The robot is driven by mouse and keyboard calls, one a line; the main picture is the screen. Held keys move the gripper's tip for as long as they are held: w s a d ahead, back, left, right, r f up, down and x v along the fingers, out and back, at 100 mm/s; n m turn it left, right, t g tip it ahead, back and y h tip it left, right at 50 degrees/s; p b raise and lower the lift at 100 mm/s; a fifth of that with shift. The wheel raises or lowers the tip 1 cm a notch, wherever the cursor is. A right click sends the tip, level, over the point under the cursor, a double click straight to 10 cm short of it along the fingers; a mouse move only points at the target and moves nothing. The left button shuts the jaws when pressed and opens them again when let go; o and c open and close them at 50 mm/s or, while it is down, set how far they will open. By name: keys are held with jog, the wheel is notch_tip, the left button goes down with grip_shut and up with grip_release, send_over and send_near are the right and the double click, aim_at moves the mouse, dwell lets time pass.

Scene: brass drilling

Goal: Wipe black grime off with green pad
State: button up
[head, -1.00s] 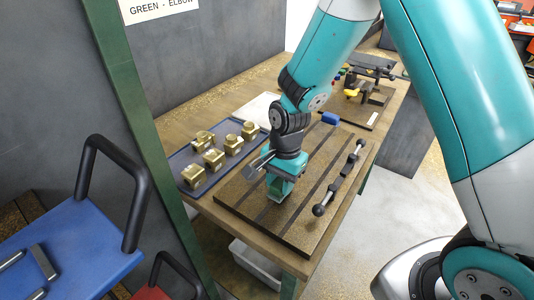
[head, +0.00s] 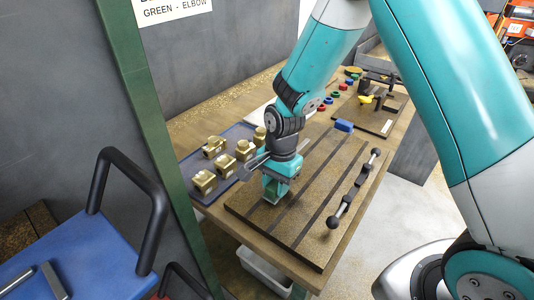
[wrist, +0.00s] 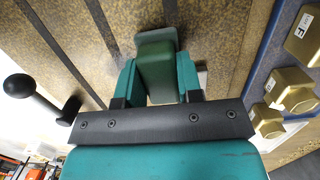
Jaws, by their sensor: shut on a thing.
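My gripper (head: 272,192) is low over the left part of the slotted, speckled metal plate (head: 318,185), on the workbench. In the wrist view, my gripper (wrist: 157,78) is shut on the green pad (wrist: 157,62), which sticks out beyond the fingertips toward the plate. I cannot tell whether the pad touches the surface. Dark straight slots run across the plate. A faint dark smudge (wrist: 113,45) shows beside a slot, left of the pad; I cannot tell whether it is grime or shadow. The pad hides the surface beneath it.
A blue tray (head: 232,186) with several brass fittings (head: 203,181) lies left of the plate. A black bar handle with round ends (head: 353,187) stands on the plate's right. A blue block (head: 343,125) sits near its far edge. A fixture with a yellow part (head: 366,99) stands farther back.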

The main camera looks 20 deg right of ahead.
aim_at(273, 182)
jog(key=shift+w+a+f, duration=0.1)
jog(key=shift+w+a, duration=0.1)
jog(key=shift+w, duration=0.1)
notch_tip(273, 182, up, 3)
jog(key=shift+f+p, duration=0.2)
jog(key=shift+p, duration=0.7)
notch_tip(273, 182, up, 6)
jog(key=p, duration=0.4)
jog(key=shift+f+p, duration=0.25)
jog(key=shift+p, duration=0.15)
jog(key=shift+f, duration=0.1)
